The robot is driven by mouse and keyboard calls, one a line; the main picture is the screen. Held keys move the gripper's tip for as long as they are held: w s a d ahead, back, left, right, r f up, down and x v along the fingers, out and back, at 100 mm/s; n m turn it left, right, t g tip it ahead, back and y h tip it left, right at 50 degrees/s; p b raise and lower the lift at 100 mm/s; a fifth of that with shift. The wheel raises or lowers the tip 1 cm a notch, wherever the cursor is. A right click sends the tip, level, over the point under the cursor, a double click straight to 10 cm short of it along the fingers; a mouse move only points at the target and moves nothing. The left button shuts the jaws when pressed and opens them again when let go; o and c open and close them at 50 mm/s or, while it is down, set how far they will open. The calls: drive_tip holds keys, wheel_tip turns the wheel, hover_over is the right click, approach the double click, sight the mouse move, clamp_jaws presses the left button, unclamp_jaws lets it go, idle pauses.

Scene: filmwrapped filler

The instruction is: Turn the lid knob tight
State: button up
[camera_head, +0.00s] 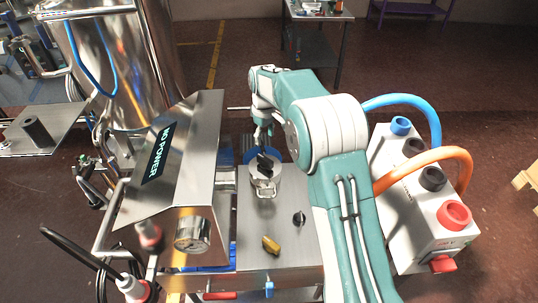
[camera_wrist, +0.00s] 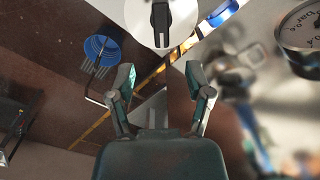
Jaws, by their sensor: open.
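The lid (camera_head: 266,186) is a round pale metal disc on the steel worktop, with a black bar-shaped lid knob (camera_head: 264,163) on top. A metal clasp shows at the lid's near side. In the wrist view the lid (camera_wrist: 182,12) is at the top edge, partly cut off, with its black knob (camera_wrist: 160,22) upright in the picture. My gripper (camera_wrist: 163,78) is open and empty, its two fingers spread either side of the knob's line. The fingertips are apart from the knob. In the head view my gripper (camera_head: 263,135) is just behind the lid, partly hidden by its own links.
A yellow knob (camera_head: 270,243) and a black knob (camera_head: 299,218) sit on the near worktop. A steel housing marked "NO POWER" (camera_head: 160,151) stands left, with a pressure gauge (camera_head: 193,232). A white box with hoses (camera_head: 417,213) stands right. A blue round object (camera_head: 250,156) is behind the lid.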

sight(265, 158)
wheel_tip(265, 158, down, 11)
drive_tip(key=shift+s+r, duration=0.1)
idle(0.3)
clamp_jaws()
